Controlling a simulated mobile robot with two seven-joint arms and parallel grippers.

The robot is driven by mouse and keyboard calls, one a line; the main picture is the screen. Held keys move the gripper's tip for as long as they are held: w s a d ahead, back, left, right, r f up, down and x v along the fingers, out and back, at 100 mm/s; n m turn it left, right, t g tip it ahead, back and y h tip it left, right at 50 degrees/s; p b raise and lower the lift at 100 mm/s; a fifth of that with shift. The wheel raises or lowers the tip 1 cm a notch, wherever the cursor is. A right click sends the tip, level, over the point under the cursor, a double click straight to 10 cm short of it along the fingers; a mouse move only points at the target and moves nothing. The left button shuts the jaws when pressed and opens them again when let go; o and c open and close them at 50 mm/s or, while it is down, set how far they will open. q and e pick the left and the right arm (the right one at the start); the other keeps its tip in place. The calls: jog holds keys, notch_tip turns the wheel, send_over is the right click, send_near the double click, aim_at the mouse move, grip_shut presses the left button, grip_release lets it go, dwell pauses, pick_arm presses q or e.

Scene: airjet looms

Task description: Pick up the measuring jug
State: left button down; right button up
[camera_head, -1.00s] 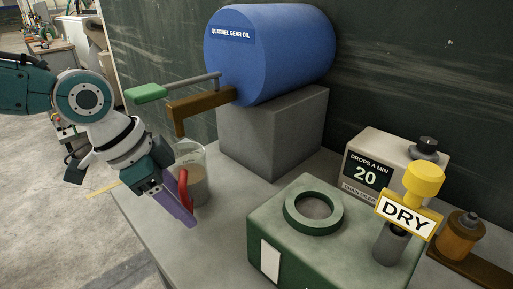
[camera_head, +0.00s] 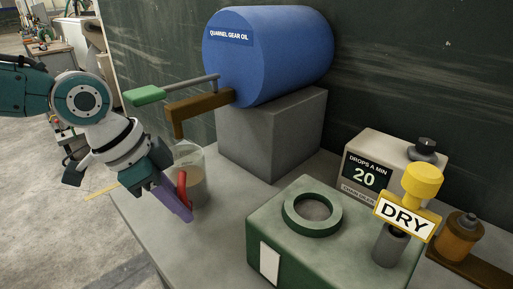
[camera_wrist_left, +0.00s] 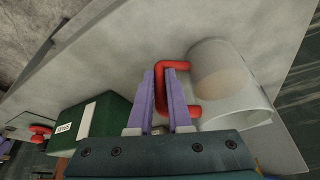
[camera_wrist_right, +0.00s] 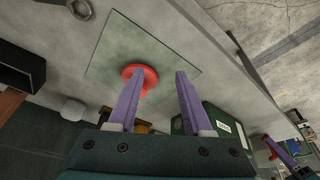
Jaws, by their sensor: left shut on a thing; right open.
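The measuring jug (camera_head: 193,175) is clear, with a red handle (camera_head: 182,189) and a brownish content low inside. It stands upright on the grey bench below the brown spout of the oil barrel. My left gripper (camera_head: 177,203) is shut on the red handle. In the left wrist view the purple fingers (camera_wrist_left: 164,98) sit on either side of the handle's bar, with the jug (camera_wrist_left: 222,80) to their right. My right gripper (camera_wrist_right: 154,98) is open and empty, with a red round knob (camera_wrist_right: 139,77) on a clear plate beyond its fingers.
The blue gear oil barrel (camera_head: 270,55) rests on a grey block (camera_head: 270,135), its spout (camera_head: 198,108) and green-handled lever (camera_head: 145,95) reaching over the jug. A green box with a round opening (camera_head: 312,212), a drop counter (camera_head: 375,165) and a yellow DRY sign (camera_head: 406,217) stand right.

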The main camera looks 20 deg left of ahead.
aim_at(178, 189)
dwell(0.3)
pick_arm(q)
jog(key=shift+r, duration=0.6)
pick_arm(e)
jog(key=shift+r, duration=0.1)
pick_arm(q)
notch_tip(178, 189, up, 2)
jog(key=shift+r, duration=0.2)
pick_arm(e)
jog(key=shift+d+r, duration=0.1)
jog(key=shift+r, duration=0.05)
notch_tip(178, 189, down, 2)
jog(key=shift+b, duration=0.75)
pick_arm(q)
jog(key=s+a, duration=1.2)
jog(key=s, duration=0.1)
jog(key=shift+a, duration=0.2)
jog(key=c, duration=1.4)
grip_release()
jog(key=shift+c, duration=0.2)
grip_shut()
